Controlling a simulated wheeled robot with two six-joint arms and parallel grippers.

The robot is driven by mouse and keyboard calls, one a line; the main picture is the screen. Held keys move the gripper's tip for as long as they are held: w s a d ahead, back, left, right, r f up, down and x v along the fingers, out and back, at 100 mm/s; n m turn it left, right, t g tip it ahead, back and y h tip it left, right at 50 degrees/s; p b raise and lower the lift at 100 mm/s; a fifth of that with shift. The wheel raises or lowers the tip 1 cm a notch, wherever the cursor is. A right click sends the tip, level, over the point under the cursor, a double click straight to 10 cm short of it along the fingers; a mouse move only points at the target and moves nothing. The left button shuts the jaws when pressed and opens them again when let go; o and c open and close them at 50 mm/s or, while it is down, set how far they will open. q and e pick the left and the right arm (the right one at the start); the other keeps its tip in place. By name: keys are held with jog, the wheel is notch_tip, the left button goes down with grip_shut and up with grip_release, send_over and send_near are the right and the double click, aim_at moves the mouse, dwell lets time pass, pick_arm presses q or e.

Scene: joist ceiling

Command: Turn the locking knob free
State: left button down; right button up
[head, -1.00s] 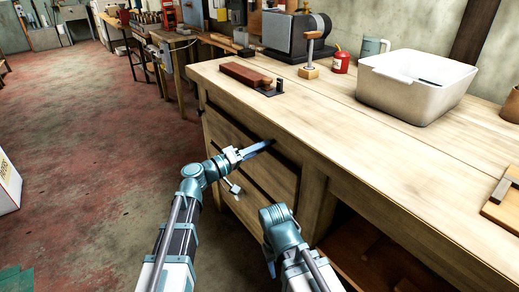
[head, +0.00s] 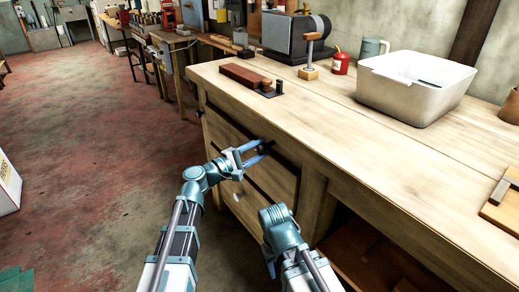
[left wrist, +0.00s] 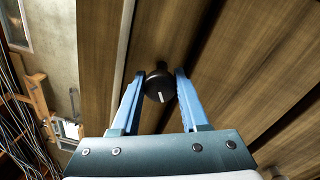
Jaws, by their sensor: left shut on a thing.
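The locking knob (left wrist: 160,85) is a dark round knob with a white line on its face, on the wooden front of the bench. In the left wrist view it sits between the two blue fingers of my left gripper (left wrist: 161,90). The white line runs nearly straight along the fingers' direction. In the head view my left gripper (head: 260,152) is at the upper drawer front, with the knob (head: 262,142) largely hidden there by the fingers. My left gripper is shut on the knob. My right arm shows at the bottom centre of the head view, but its gripper does not show.
The wooden workbench (head: 390,155) carries a white tub (head: 405,96), a red-brown block (head: 244,75), a wooden-handled tool (head: 310,62) and a red can (head: 340,63). The bench edge lies just above my left gripper. Open red floor (head: 90,150) is at the left.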

pick_arm(q)
jog(key=n, duration=0.6)
jog(key=shift+r+n+p, duration=0.1)
jog(key=shift+n+p, duration=0.25)
jog(key=shift+n, duration=0.05)
jog(key=n, duration=0.5)
jog(key=shift+w+a+y, duration=0.1)
jog(key=shift+y, duration=0.3)
jog(key=shift+n, duration=0.3)
jog(key=shift+c, duration=2.1)
grip_release()
jog(key=v, duration=1.3)
jog(key=shift+s+a, duration=0.3)
